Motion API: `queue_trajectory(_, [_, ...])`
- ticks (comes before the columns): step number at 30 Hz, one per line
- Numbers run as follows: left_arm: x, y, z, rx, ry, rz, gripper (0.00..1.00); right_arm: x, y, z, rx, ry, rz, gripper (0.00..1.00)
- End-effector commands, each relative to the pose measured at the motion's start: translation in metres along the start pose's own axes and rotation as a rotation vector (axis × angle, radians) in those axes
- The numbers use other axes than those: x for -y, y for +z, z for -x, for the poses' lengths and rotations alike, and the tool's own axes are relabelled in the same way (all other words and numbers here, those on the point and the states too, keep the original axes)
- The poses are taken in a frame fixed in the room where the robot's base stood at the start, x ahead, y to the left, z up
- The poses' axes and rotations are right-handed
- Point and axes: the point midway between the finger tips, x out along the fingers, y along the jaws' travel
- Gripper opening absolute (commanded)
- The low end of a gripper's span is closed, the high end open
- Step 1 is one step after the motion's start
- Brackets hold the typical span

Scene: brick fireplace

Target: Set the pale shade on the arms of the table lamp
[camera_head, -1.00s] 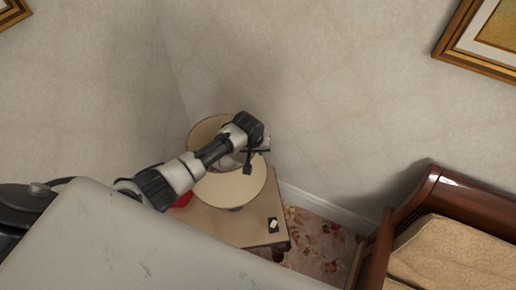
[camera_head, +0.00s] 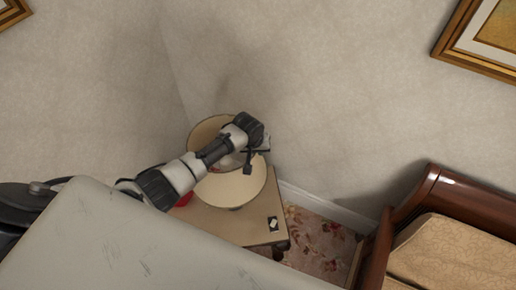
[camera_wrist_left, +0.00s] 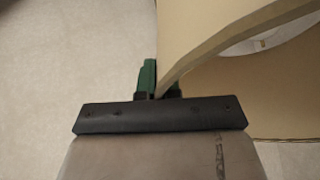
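The pale shade (camera_head: 236,187) is over the small wooden side table in the head view, its open top facing up toward me. Its wall (camera_wrist_left: 215,85) fills the right of the left wrist view. My left gripper (camera_head: 252,160) is at the shade's right rim. In the left wrist view its green-tipped fingers (camera_wrist_left: 158,78) stand on either side of the shade's wall and appear shut on it. The table lamp is mostly hidden by the shade and my arm, so I cannot tell whether the shade rests on its arms. My right gripper is out of view.
The side table (camera_head: 256,234) stands against the wall, with a small black-and-white item (camera_head: 272,224) near its right edge. A red object (camera_head: 184,199) shows left of the shade. A wooden-framed seat (camera_head: 440,225) is at the right. Flowered carpet (camera_head: 315,240) lies between.

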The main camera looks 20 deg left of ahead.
Motion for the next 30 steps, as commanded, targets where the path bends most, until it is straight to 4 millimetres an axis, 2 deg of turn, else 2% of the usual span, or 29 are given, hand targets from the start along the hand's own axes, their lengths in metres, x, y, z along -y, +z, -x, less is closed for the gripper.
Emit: queue_trajectory(30, [0.002,0.003,-0.012,-0.001,0.0,-0.001,0.0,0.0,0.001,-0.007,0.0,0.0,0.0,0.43])
